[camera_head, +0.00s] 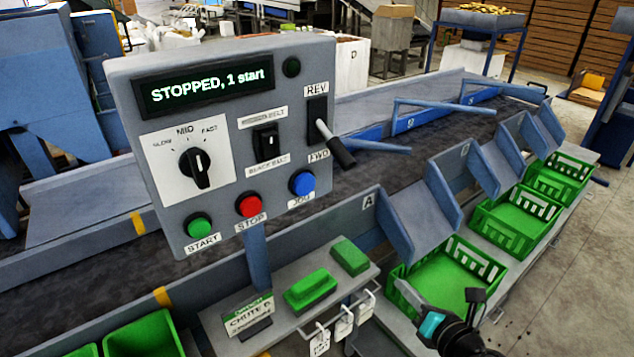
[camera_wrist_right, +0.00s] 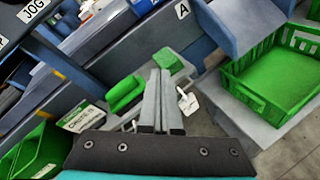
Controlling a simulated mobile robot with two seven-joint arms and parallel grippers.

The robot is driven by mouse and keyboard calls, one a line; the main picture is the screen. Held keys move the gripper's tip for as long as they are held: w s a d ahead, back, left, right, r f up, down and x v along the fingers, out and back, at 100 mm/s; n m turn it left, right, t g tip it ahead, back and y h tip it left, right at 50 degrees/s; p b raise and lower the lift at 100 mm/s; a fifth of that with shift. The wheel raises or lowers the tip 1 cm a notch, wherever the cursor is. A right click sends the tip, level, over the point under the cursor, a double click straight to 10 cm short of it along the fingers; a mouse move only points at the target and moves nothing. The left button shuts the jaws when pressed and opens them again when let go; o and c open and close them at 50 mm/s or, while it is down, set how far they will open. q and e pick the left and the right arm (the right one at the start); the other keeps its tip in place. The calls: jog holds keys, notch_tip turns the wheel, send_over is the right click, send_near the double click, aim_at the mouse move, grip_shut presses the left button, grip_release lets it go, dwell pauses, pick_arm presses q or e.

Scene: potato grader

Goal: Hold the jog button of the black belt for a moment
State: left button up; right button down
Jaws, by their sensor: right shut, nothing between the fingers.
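The blue JOG button (camera_head: 302,183) is on the lower right of the grey control panel (camera_head: 222,215). The JOG label (camera_wrist_right: 36,9) shows in the top left corner of the right wrist view. The black belt (camera_head: 365,165) runs behind the panel. The belt selector (camera_head: 267,142) sits between two labels, the lower reading BLACK BELT. The display (camera_head: 205,90) reads "STOPPED, 1 start". My right gripper (camera_head: 410,296) is low and right of the panel, apart from the button. Its fingers (camera_wrist_right: 160,76) are shut and empty. My left gripper is out of view.
The REV/FWD lever (camera_head: 335,145) sticks out at the panel's right edge. Green START (camera_head: 200,226) and red STOP (camera_head: 248,206) buttons lie left of JOG. A shelf (camera_head: 290,325) below holds green blocks (camera_head: 311,289) and hanging tags. Green crates (camera_head: 455,270) stand right.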

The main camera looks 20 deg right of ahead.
jog(key=a+r+n+t+y, duration=0.1)
jog(key=a+r+n+y, duration=0.1)
jog(key=a+r+n, duration=0.3)
jog(key=s+a+r+n+t+y+p, duration=0.1)
jog(key=a+r+n+y, duration=0.2)
jog(key=r, duration=0.9)
jog(key=shift+a+r+n+t+y, duration=0.3)
jog(key=shift+a+r+n, duration=0.1)
jog(key=shift+a+n, duration=0.65)
jog(key=shift+w+p, duration=0.15)
jog(key=shift+p, duration=0.2)
jog(key=p, duration=0.4)
send_near(307, 186)
jog(key=x, duration=0.5)
jog(key=shift+w+r, duration=0.1)
jog(key=shift+w, duration=0.05)
jog(key=shift+x, duration=0.8)
jog(key=shift+a, duration=0.1)
